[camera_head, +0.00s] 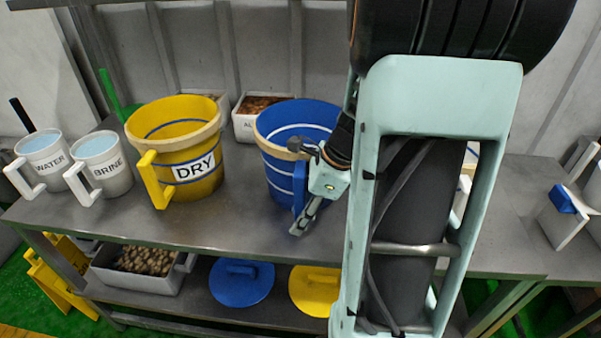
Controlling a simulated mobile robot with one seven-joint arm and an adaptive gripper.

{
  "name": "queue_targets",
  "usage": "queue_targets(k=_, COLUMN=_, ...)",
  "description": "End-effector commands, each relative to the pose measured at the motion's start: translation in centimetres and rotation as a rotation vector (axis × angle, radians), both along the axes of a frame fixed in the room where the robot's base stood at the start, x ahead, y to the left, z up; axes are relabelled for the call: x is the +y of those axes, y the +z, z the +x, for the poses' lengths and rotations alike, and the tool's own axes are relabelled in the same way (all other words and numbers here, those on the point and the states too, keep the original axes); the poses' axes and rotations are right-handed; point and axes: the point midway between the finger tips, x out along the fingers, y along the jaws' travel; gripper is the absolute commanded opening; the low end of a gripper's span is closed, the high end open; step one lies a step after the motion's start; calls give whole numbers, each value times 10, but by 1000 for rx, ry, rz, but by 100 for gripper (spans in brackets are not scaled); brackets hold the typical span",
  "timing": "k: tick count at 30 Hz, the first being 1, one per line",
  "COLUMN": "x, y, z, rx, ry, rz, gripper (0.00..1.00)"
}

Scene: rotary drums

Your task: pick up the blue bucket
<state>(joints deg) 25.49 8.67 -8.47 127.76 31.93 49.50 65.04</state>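The blue bucket (279,164) stands upright on the metal table, with a tan rim, white stripes and a blue handle on its front right side. My arm hides its right side. My gripper (305,221) is at the front right of the bucket, beside the blue handle, pointing down and left. One grey finger shows in front of the handle. The handle is partly hidden behind the gripper, so I cannot tell whether the fingers touch it or close on it.
A yellow bucket (190,135) marked DRY stands left of the blue one. White jugs marked WATER (43,160) and BRINE (105,165) stand at the far left. A small box (248,127) is behind. The lower shelf holds blue (245,288) and yellow (313,290) lids.

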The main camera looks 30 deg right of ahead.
Motion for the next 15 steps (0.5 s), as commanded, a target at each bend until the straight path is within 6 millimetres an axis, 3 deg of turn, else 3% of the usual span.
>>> queue_targets(k=7, x=1, y=-1, z=0, rx=0, ry=1, rz=0, gripper=36)
queue_targets(k=15, x=1, y=-1, z=0, rx=0, ry=1, rz=0, gripper=6)
